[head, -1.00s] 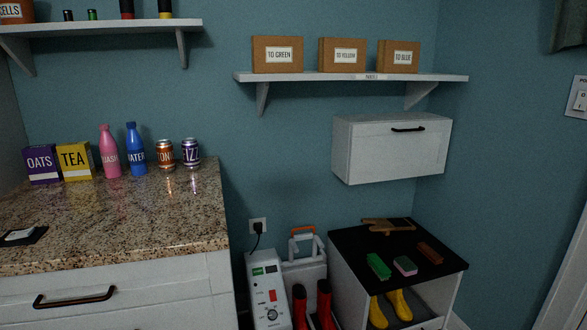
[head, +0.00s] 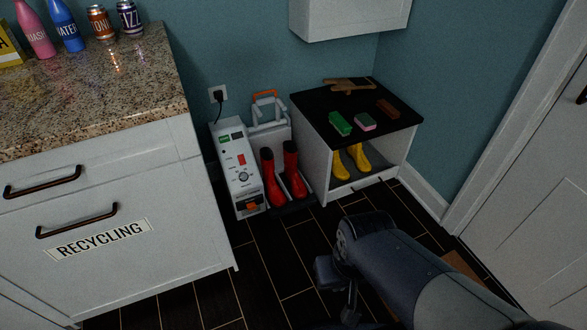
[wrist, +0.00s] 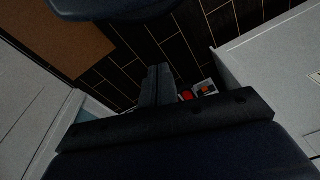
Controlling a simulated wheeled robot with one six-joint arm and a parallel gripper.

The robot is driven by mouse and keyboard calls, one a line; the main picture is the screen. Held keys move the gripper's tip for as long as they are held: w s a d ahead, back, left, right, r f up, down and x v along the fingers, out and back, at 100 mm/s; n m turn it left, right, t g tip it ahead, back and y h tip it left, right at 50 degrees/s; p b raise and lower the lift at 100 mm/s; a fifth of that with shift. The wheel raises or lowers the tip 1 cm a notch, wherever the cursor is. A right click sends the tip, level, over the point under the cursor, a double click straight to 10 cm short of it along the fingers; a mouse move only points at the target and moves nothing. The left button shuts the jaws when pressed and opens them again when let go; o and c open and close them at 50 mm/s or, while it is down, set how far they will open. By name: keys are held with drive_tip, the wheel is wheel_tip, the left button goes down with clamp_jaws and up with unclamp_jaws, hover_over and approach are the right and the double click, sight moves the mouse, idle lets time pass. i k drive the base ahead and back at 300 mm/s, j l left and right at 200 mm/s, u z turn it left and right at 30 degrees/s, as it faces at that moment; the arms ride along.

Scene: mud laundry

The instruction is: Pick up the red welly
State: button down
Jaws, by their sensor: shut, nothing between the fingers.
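Two red wellies (head: 269,180) stand upright side by side on a dark base on the floor, between a white machine and a low cabinet. I cannot tell which of the two the task means. A bit of red (wrist: 187,95) shows small beyond the fingers in the wrist view, likely a welly. My gripper (wrist: 158,78) is shut and empty, its two fingers together. In the head view my arm reaches in from the lower right, and the gripper end is apart from the wellies, nearer to me.
The white machine (head: 236,167) with a red switch stands left of the wellies. The low cabinet (head: 311,168) on the right holds yellow wellies (head: 352,162), with brushes on its black top. The recycling counter (head: 110,215) is at left. Dark tiled floor (head: 265,265) in front is clear.

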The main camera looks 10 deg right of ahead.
sight(299, 192)
drive_tip(key=i+l+u, duration=0.15)
drive_tip(key=i, duration=0.35)
drive_tip(key=i+l+u, duration=0.1)
drive_tip(key=i, duration=0.35)
drive_tip(key=i+l+u, duration=0.15)
drive_tip(key=i, duration=0.35)
drive_tip(key=i+l+u, duration=0.1)
drive_tip(key=i+l, duration=0.25)
drive_tip(key=i, duration=0.1)
